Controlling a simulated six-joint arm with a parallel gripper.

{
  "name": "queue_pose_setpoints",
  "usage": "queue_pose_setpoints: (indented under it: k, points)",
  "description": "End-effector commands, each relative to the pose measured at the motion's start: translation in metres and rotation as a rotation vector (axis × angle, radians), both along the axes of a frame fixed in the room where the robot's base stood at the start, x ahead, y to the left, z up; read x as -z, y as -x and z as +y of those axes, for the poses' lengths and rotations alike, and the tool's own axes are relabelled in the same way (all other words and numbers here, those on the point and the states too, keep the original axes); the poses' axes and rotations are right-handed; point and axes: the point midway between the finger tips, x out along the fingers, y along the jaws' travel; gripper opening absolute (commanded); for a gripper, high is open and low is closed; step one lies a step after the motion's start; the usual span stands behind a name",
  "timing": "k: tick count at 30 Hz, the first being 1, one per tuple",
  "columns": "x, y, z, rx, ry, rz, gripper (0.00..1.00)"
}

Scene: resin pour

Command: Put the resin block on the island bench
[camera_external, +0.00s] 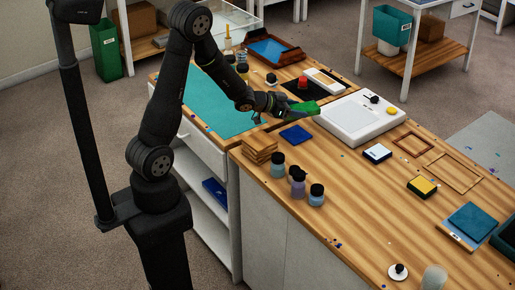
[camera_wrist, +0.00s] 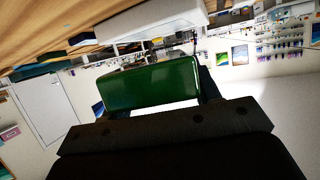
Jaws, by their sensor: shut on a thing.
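A green resin block (camera_external: 304,108) is in my gripper (camera_external: 289,109), held above the wooden island bench (camera_external: 365,202) near its far left end. In the wrist view the block (camera_wrist: 150,86) is a glossy dark green slab between the fingers of my gripper (camera_wrist: 152,102). My gripper is shut on it. The block is just left of a white flat device (camera_external: 358,118); I cannot tell if they touch. The wrist view is tilted, with the wooden surface at its upper left.
A blue square (camera_external: 296,134), stacked wooden coasters (camera_external: 260,148) and several capped jars (camera_external: 298,186) stand near the bench's left edge. Wooden frames (camera_external: 452,172) and a yellow-topped block (camera_external: 422,187) lie to the right. The bench's middle front is mostly bare.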

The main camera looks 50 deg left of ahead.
Motion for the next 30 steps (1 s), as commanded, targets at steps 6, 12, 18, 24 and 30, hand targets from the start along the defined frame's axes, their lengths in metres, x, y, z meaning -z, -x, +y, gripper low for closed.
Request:
queue_pose_setpoints:
  k: [6,12,18,24,30]
  points:
    - [0.000,0.000,0.000,0.000,0.001,-0.002,0.22]
    - [0.000,0.000,0.000,0.000,0.000,-0.001,0.22]
    - [-0.001,0.000,0.000,0.000,0.000,-0.002,0.22]
    - [-0.018,0.000,0.000,0.001,-0.001,-0.005,0.22]
    - [-0.047,0.000,0.000,0.002,-0.002,-0.005,0.22]
